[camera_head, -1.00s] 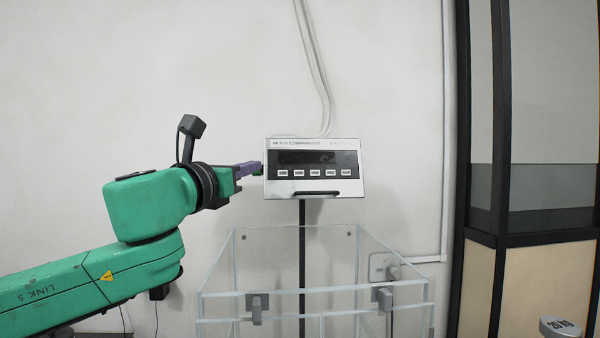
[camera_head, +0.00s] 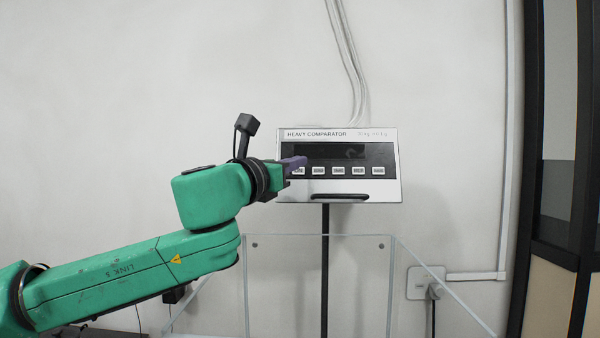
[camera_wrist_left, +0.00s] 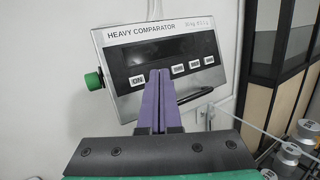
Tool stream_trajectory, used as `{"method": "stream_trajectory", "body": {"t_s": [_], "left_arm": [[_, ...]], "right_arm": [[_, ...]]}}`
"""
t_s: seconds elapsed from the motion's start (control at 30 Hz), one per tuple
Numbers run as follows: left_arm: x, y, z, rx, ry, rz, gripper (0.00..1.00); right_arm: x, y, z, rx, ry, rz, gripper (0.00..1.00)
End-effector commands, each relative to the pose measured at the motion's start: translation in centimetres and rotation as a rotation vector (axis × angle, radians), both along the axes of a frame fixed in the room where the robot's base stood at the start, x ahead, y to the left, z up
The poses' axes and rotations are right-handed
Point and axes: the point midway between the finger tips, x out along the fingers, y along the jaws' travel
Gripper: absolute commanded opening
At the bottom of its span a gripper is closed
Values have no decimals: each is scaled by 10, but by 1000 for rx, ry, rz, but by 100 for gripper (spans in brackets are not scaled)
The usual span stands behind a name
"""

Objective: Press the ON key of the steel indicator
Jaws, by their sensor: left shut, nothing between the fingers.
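The steel indicator (camera_head: 338,140), labelled HEAVY COMPARATOR, is on a dark post against the wall; its display is dark. A row of several white keys runs under the display. In the left wrist view the ON key (camera_wrist_left: 137,80) is the leftmost, just left of my fingertips. My left gripper (camera_head: 302,161) is shut and empty, its purple fingers in front of the left part of the panel. It also shows in the left wrist view (camera_wrist_left: 160,74), where the fingers hide the key right of ON. I cannot tell whether the fingertips touch the panel. My right gripper is out of view.
A clear-walled box (camera_head: 315,238) stands below the indicator. A green knob (camera_wrist_left: 94,81) sticks out of the indicator's left side. A wall socket (camera_head: 426,283) is at lower right, beside a dark-framed cabinet (camera_head: 520,240). Metal weights (camera_wrist_left: 287,152) show at right in the wrist view.

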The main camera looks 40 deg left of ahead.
Motion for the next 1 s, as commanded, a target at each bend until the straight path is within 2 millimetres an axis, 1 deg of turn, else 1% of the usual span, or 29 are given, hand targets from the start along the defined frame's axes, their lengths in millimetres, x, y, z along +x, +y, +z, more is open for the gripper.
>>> {"method": "stream_trajectory", "body": {"t_s": [0.03, 0.13, 0.27, 0.3, 0.43, 0.6, 1.0], "left_arm": [[6, 5, -2, -5, 2, -2, 0], [18, 14, -6, -5, 2, -2, 0], [33, 25, -11, -6, 3, -2, 0], [37, 28, -10, -4, 1, -1, 0], [48, 36, -14, -2, 1, -1, 0], [53, 40, -19, -2, 0, 0, 0], [53, 40, -19, -1, 0, 0, 0]], "right_arm": [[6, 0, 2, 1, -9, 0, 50], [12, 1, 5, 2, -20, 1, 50], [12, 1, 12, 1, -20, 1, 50], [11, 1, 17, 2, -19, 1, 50], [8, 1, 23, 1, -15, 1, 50], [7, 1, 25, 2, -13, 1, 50], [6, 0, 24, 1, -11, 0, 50]]}}
